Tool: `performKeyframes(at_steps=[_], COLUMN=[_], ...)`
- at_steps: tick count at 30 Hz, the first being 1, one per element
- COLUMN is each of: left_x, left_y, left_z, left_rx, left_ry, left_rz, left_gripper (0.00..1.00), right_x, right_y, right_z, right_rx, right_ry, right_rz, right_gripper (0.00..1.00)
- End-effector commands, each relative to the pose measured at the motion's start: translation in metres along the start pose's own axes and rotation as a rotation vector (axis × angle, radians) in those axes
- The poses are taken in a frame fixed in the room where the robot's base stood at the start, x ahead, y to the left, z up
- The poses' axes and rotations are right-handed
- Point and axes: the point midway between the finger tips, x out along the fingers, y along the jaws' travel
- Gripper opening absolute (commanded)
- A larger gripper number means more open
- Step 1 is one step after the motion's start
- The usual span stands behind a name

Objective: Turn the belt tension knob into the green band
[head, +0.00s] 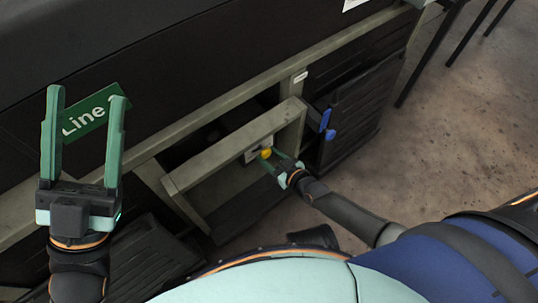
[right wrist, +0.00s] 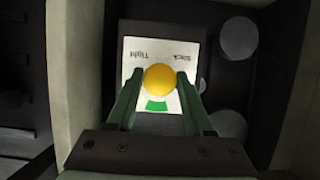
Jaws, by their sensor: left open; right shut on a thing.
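The yellow belt tension knob (right wrist: 160,78) sits on a white plate (right wrist: 133,50) marked "Tight" and "Slack", which appear upside down in the right wrist view. The green band (right wrist: 157,104) shows on the plate just below the knob in that view. My right gripper (right wrist: 158,82) is shut on the knob, one green finger on each side. In the head view the knob (head: 266,153) shows at the tip of my right gripper (head: 279,164), inside a recess. Any pointer on the knob is hidden or too small to tell. My left gripper (head: 86,100) is open and empty, raised at the left.
A pale frame bar (head: 225,150) crosses the recess just beside the knob. A green "Line" sign (head: 88,112) stands behind my left gripper. A blue handle (head: 326,120) sticks out right of the recess. Open floor (head: 455,130) lies at the right.

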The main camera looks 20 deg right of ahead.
Motion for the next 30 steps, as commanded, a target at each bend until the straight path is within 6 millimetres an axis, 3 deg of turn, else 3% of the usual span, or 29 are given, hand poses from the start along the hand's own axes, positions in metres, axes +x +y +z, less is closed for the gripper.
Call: performKeyframes(at_steps=[5,17,30], left_x=[-0.0004,-0.0005,-0.0006], left_y=[0.0002,0.0002,0.0005], left_z=[0.0002,0.0003,0.0003], left_rx=[0.002,0.003,0.002], left_ry=[-0.001,-0.001,-0.001], left_rz=[0.004,0.004,0.004], left_gripper=[0.62,0.62,0.62], right_x=[0.0002,0.0007,0.0017], right_y=[0.0003,0.0015,0.0040], right_z=[0.0000,-0.0004,-0.0009], right_rx=[0.000,0.060,0.379], right_ry=[0.000,0.000,0.001], right_rz=[0.000,-0.026,-0.161], right_gripper=[0.00,0.00,0.00])
